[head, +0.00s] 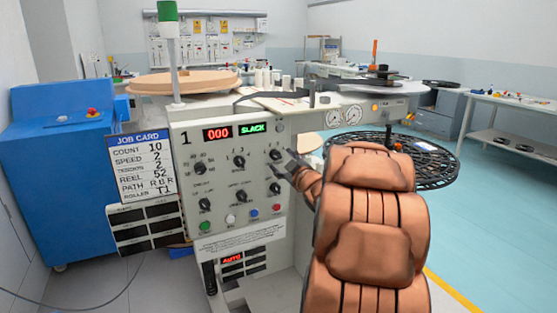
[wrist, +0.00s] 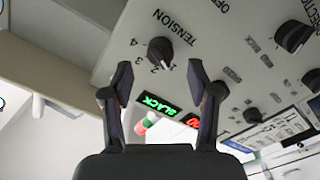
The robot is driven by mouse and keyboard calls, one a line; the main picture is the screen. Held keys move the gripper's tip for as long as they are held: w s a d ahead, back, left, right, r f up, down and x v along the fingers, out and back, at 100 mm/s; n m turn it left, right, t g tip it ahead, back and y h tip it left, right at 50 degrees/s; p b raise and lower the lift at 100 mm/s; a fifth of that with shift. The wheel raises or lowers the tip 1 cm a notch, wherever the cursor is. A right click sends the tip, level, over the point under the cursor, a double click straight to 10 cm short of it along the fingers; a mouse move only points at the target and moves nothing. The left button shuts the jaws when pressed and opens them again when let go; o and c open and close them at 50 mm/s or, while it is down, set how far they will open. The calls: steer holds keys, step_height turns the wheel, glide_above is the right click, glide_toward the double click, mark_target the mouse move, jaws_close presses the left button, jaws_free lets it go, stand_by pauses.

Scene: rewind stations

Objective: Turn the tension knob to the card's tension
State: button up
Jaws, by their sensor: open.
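The tension knob (wrist: 160,50) is a small black knob beside the word TENSION on the grey panel. In the wrist view it lies just beyond and between my fingertips; its exact setting is too small to read surely. In the head view the knob (head: 275,155) is at the panel's upper right. My gripper (wrist: 160,72) is open and empty, its two dark fingers apart on either side of the knob's line. In the head view my gripper (head: 291,163) is close to the panel, partly hidden by my arm. The job card (head: 141,165) reads tension 2.
The panel (head: 190,150) carries other black knobs, coloured buttons, a red 000 display (head: 217,132) and a green SLACK display (head: 252,128). A blue cabinet (head: 60,170) stands at left. A black round mesh (head: 440,165) is at right, with open floor beyond.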

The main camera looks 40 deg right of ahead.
mark_target(278, 157)
steer(key=shift+x, duration=1.95)
jaws_close()
